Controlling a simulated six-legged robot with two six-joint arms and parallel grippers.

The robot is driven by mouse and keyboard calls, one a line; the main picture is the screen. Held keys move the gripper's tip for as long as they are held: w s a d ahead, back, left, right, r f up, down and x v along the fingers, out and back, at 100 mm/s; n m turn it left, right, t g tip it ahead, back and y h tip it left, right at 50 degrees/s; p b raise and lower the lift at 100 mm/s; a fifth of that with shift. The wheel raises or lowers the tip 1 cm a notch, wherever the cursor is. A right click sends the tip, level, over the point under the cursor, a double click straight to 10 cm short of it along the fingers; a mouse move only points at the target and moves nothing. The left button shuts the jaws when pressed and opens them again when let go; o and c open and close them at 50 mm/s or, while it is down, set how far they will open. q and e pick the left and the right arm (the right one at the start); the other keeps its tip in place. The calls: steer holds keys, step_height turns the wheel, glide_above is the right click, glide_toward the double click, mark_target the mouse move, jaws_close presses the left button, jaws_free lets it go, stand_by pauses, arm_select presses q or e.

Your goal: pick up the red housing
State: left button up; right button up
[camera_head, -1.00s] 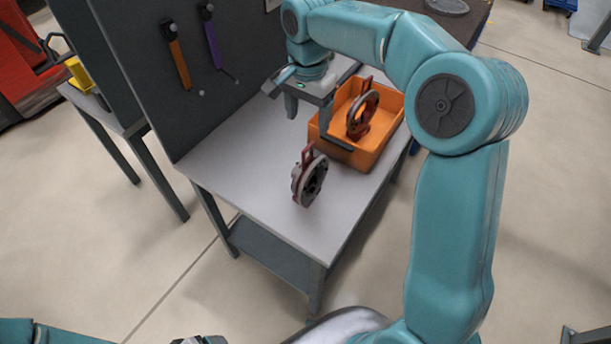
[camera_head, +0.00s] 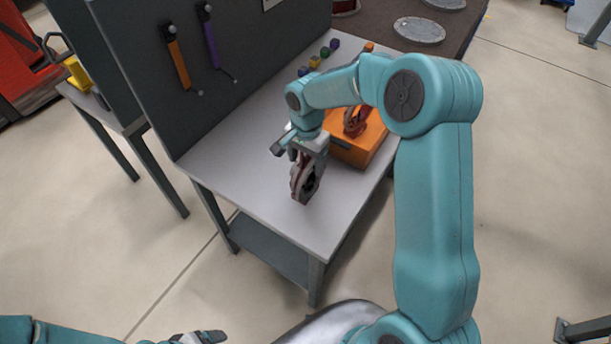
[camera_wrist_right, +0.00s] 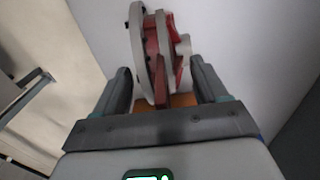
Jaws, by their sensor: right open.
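A red housing with a grey ring (camera_head: 304,181) stands upright on the table near its front edge. In the right wrist view the housing (camera_wrist_right: 155,50) sits between the two fingers, with space visible on both sides. My right gripper (camera_wrist_right: 160,85) is open around its near end; in the head view the gripper (camera_head: 305,155) is directly above the housing and hides its top. A second red housing (camera_head: 355,122) is in the orange bin (camera_head: 361,148), partly hidden by my right arm. My left gripper (camera_head: 205,337) is at the bottom edge, its jaws unclear.
The grey table (camera_head: 235,150) has free room left of the housing. A dark pegboard (camera_head: 240,60) with hanging tools stands along its left side. Several small coloured cubes (camera_head: 325,52) lie at the back. A brown surface with round discs (camera_head: 420,30) is beyond.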

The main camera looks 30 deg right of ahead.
steer(key=shift+d, duration=0.1)
jaws_close()
steer(key=shift+w+r, duration=0.1)
steer(key=shift+r, duration=0.05)
stand_by(1.1)
